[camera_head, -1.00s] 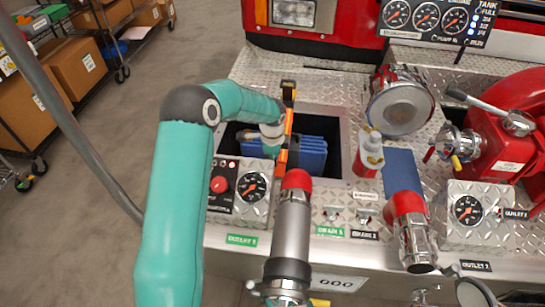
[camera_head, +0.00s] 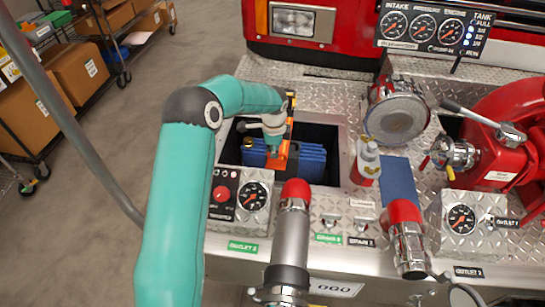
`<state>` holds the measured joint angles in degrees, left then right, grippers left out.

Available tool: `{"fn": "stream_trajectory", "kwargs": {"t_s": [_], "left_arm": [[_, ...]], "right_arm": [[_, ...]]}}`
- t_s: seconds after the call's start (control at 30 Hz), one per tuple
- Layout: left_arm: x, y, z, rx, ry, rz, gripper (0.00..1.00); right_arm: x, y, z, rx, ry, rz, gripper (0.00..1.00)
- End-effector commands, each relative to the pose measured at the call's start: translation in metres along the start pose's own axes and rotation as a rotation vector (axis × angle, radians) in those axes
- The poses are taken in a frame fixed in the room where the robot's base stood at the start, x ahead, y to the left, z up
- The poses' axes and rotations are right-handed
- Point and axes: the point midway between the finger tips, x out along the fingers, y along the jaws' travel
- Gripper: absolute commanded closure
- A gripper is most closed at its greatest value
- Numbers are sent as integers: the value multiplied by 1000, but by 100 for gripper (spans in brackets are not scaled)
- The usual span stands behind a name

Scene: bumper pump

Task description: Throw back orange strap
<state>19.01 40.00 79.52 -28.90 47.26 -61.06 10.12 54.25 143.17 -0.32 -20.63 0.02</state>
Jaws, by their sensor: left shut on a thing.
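The orange strap (camera_head: 283,154) shows beside my left gripper, over the open well in the diamond-plate deck. It runs from near the back edge of the well towards the folded blue hose or cloth (camera_head: 312,160) inside it. My left gripper (camera_head: 273,147) points down into the well and is shut on the strap. Its fingertips are small and partly hidden against the strap. My right gripper is not in view.
The well's metal rim (camera_head: 340,155) surrounds the gripper. A red and white bottle (camera_head: 367,163) stands right of the well. A red-tipped pipe (camera_head: 292,225) and a gauge panel (camera_head: 253,198) stand in front. A large silver cap (camera_head: 397,115) is at the right.

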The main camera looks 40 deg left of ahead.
Motion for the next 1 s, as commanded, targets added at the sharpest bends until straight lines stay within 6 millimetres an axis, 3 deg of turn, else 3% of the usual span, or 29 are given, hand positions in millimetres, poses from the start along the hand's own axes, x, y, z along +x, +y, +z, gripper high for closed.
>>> {"fn": "stream_trajectory", "kwargs": {"t_s": [0.03, 0.1, 0.3, 0.7, 1.0], "left_arm": [[-23, -14, 0, -3, 2, -16, 100], [-39, -26, 0, -5, 3, -18, 100], [-64, -53, 0, -5, 4, -20, 100], [-88, -87, 2, -5, 1, -20, 100], [-94, -99, 2, -6, -1, -15, 100]], "right_arm": [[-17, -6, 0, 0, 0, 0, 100], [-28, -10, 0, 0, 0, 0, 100], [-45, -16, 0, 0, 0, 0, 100], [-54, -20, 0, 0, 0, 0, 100], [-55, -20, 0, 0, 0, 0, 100]]}}
